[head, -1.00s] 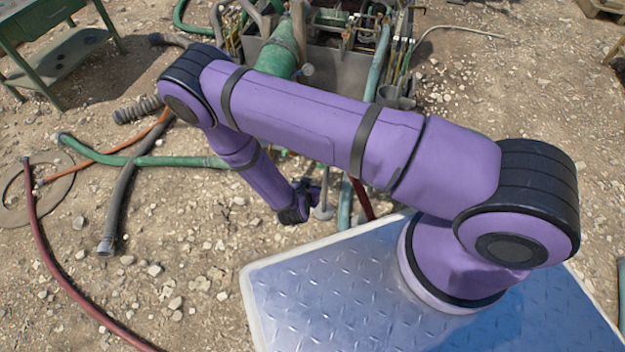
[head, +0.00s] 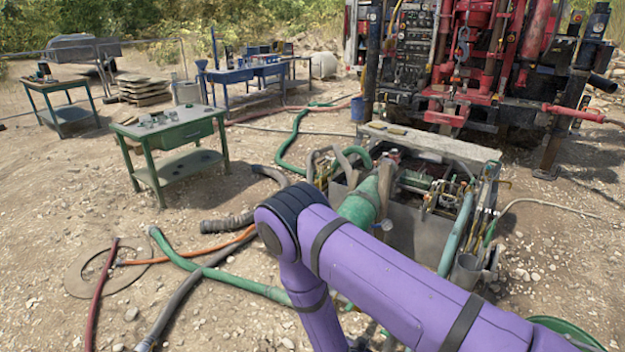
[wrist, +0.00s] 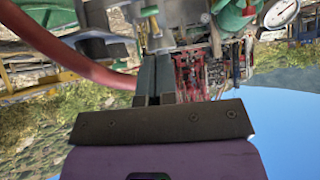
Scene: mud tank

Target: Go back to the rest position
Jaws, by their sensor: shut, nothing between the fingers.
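My purple arm (head: 395,290) crosses the lower part of the head view, with its elbow bent at the left and the forearm hanging down. My gripper lies at or below the bottom edge of the head view and is not clear there. In the wrist view my gripper (wrist: 155,80) shows its two dark fingers side by side, shut with nothing between them. The wrist picture is turned over, with sky at the bottom. The mud tank (head: 415,215) stands just beyond my arm.
Hoses, including a green one (head: 205,268), lie on the stony ground at left. A green table (head: 175,135) stands at left. A red drilling rig (head: 480,60) stands behind the tank. A red hose (wrist: 70,55) and a dial gauge (wrist: 281,13) show near my gripper.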

